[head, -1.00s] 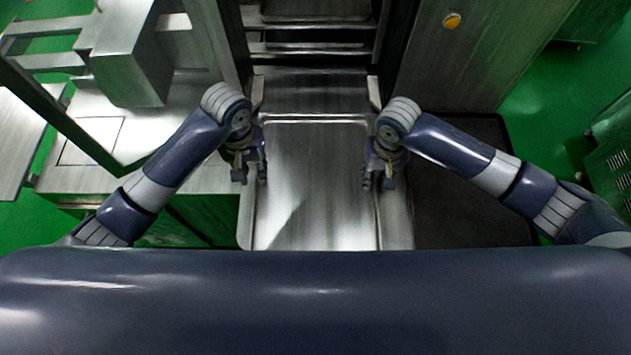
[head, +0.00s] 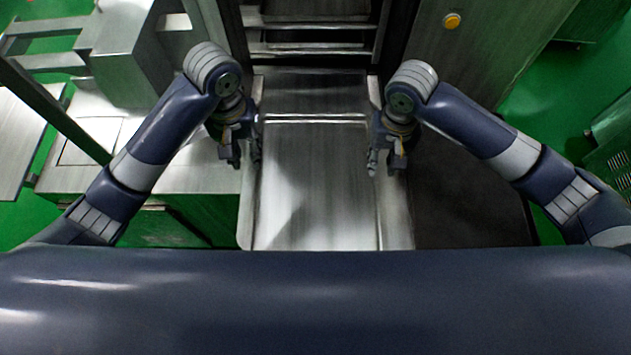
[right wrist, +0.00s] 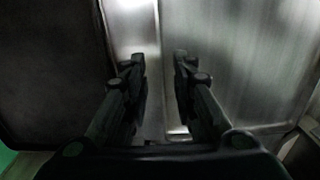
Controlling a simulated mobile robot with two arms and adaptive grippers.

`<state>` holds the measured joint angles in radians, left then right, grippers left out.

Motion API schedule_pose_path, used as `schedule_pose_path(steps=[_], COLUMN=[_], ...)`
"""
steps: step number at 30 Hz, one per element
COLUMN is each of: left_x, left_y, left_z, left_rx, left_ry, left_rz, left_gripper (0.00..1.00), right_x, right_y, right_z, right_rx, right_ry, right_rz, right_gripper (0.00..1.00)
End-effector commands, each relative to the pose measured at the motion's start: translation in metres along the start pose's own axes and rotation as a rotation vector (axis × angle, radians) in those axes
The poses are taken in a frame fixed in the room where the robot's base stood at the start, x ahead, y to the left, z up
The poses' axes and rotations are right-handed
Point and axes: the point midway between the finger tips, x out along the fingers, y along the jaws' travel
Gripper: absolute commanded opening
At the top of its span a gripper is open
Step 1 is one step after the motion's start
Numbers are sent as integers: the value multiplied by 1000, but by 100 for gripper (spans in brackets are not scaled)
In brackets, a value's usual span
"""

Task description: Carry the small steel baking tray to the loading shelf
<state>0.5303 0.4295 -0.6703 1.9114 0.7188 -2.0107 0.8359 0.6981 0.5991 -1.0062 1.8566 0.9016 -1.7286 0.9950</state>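The small steel baking tray (head: 318,190) lies flat on the steel loading shelf (head: 397,215), between my two arms. Its near end is hidden by my own body. My left gripper (head: 243,160) is over the tray's left side, with its fingers apart and nothing between them. My right gripper (head: 384,163) is over the right edge, also open. In the right wrist view the open fingers (right wrist: 159,62) are empty above the shelf's side strip (right wrist: 131,25), and the tray (right wrist: 240,65) lies to the right.
A rack with several bars (head: 315,45) stands beyond the shelf. A dark tray (head: 465,195) lies to the right of the shelf. A steel machine table (head: 195,165) is on the left. A steel cabinet (head: 480,50) with a yellow button stands at the back right.

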Motion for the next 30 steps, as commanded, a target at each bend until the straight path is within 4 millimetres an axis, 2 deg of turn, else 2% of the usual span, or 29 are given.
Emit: schedule_pose_path(steps=[3, 9, 30], left_x=[0, 0, 0], left_y=[0, 0, 0], left_z=[0, 0, 0], left_rx=[0, 0, 0], left_ry=[0, 0, 0], left_rz=[0, 0, 0], left_gripper=[25, 25, 25], right_x=[-19, -34, -35], right_y=[0, 0, 0], right_z=[0, 0, 0], right_rx=[1, 0, 0], right_ry=[2, 0, -1], right_rz=[0, 1, 1], right_gripper=[25, 25, 25])
